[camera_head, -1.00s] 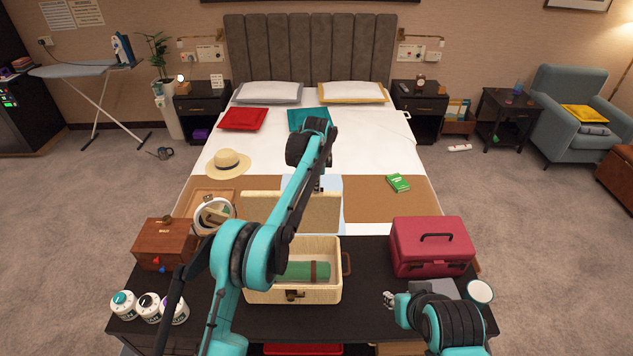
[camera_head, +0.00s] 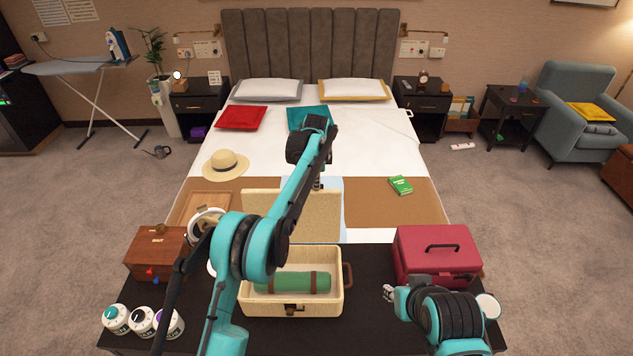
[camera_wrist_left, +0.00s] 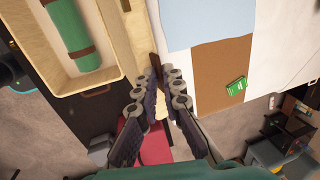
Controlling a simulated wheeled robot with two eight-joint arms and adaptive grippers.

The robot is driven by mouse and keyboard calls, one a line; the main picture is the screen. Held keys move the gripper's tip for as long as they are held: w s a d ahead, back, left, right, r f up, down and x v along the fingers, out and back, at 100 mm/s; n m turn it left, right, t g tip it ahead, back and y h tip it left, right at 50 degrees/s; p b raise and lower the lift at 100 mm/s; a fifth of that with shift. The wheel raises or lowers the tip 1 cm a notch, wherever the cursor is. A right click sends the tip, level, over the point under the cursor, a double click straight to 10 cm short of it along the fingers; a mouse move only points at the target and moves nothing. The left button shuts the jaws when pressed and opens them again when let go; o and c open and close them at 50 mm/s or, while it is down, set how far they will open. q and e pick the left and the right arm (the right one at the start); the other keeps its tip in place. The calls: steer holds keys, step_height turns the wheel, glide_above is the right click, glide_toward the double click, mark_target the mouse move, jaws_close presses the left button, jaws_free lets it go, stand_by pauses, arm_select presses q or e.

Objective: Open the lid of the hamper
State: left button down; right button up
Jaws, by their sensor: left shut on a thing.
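The hamper (camera_head: 247,300) is a cream woven case with a brown side handle and front clasp, on the dark bench. Its lid (camera_head: 268,213) stands raised at the back, open. A green roll with brown straps (camera_head: 293,282) lies inside. My left gripper (camera_head: 318,185) is at the lid's far top edge, largely hidden behind my arm in the head view. In the left wrist view its fingers (camera_wrist_left: 164,90) close around the lid's edge, and the hamper (camera_wrist_left: 72,80) shows at the upper left. My right gripper (camera_head: 388,293) is low over the bench, right of the hamper, apart from it.
A red case (camera_head: 437,262) stands right of the hamper. A brown wooden box (camera_head: 155,253), a round mirror (camera_head: 207,222) and several white jars (camera_head: 143,320) stand left. The bed (camera_head: 375,150) lies behind, with a straw hat (camera_head: 226,165) and a green packet (camera_head: 400,186).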

arm_select(q)
steer(key=c, duration=1.7)
jaws_free()
steer(key=v, duration=1.2)
steer(key=shift+r, duration=0.1)
